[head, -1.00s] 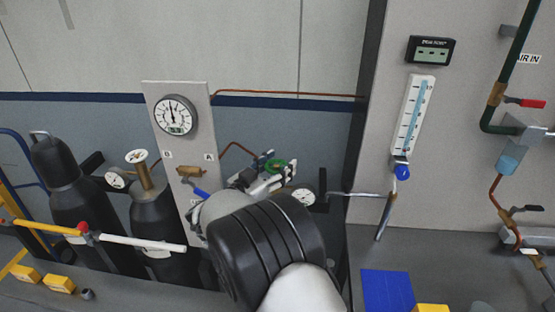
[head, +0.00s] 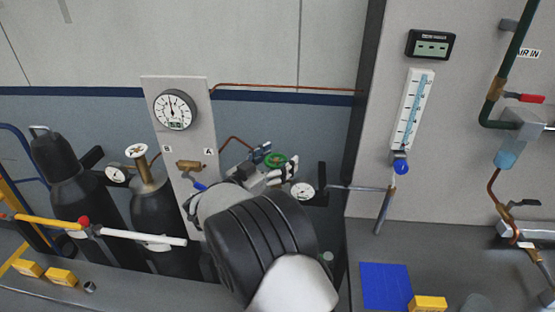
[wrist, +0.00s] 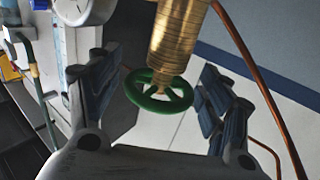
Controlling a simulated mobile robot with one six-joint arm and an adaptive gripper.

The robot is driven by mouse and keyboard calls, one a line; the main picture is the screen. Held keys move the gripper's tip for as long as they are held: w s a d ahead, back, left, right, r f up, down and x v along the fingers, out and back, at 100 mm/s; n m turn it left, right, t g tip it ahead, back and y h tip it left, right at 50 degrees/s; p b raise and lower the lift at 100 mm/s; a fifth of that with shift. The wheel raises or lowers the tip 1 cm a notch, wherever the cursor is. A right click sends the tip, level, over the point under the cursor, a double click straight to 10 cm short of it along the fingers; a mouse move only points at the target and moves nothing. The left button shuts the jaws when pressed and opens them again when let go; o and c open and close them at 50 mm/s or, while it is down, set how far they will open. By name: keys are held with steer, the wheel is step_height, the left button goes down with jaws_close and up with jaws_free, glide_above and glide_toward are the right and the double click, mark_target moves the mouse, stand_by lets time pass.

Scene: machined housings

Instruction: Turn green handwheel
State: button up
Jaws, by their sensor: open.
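The green handwheel (head: 274,160) shows in the head view just beyond my gripper (head: 268,166), partly hidden by it. In the wrist view the green handwheel (wrist: 158,91) is a spoked ring on a brass valve stem (wrist: 178,40). My gripper (wrist: 150,90) is open, with one blue-padded finger to the left of the wheel and the other to the right. The right finger looks close to the rim; I cannot tell whether it touches. The left finger is apart from the rim.
A copper pipe (wrist: 262,85) runs past the right finger. In the head view, a panel with a round gauge (head: 174,109) stands left of my arm, with dark cylinders (head: 80,195) beside it. A blue square (head: 386,287) and yellow block (head: 428,303) lie at lower right.

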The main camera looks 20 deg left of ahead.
mark_target(278, 158)
step_height(278, 158, up, 10)
stand_by(0.7)
steer(key=shift+d, duration=0.1)
